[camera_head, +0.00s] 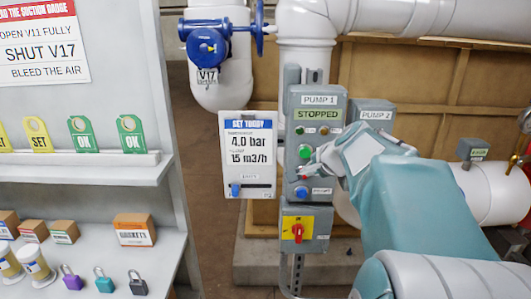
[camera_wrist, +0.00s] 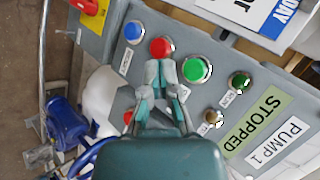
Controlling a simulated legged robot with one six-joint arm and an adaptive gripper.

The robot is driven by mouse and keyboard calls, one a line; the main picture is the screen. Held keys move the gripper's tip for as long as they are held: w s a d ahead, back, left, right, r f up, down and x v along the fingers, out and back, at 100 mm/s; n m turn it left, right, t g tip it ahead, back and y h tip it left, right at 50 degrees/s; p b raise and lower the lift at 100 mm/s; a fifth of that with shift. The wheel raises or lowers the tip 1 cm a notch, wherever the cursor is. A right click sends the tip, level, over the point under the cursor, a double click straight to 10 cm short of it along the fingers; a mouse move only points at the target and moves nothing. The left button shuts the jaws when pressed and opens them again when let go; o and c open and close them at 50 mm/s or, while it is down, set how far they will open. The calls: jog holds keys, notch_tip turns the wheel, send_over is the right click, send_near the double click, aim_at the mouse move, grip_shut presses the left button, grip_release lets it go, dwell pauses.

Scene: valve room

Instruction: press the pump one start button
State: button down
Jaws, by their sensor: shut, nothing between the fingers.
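The grey pump one panel (camera_head: 331,113) carries a PUMP 1 label and a STOPPED display (camera_head: 317,114). Its green button (camera_head: 305,151) sits above a red button (camera_head: 303,178) and a blue button (camera_head: 301,192). In the wrist view the green button (camera_wrist: 196,70) lies just right of my fingertips, and the red button (camera_wrist: 161,46) is just beyond them. My gripper (camera_wrist: 160,72) is shut and empty. In the head view my gripper (camera_head: 311,171) is in front of the panel, low beside the green button. I cannot tell whether it touches anything.
A yellow and red switch (camera_head: 297,231) is below the panel. A PUMP 2 box (camera_head: 374,112) is to the right. A white sign reading 4.0 bar (camera_head: 247,150) hangs to the left. Shelves (camera_head: 95,173) with tags, boxes and padlocks stand further left.

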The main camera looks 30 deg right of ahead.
aim_at(304, 157)
jog(key=w+d, duration=0.1)
jog(key=w, duration=0.1)
jog(key=w+d, duration=0.2)
jog(key=shift+w+d, duration=0.2)
jog(key=shift+w, duration=0.2)
jog(key=shift+a, duration=0.15)
dwell(1.0)
jog(key=shift+w+d, duration=0.3)
jog(key=shift+w+d, duration=0.25)
jog(key=shift+w, duration=0.15)
dwell(0.8)
jog(key=shift+s, duration=0.1)
jog(key=shift+s+a, duration=0.45)
jog(key=shift+s, duration=0.2)
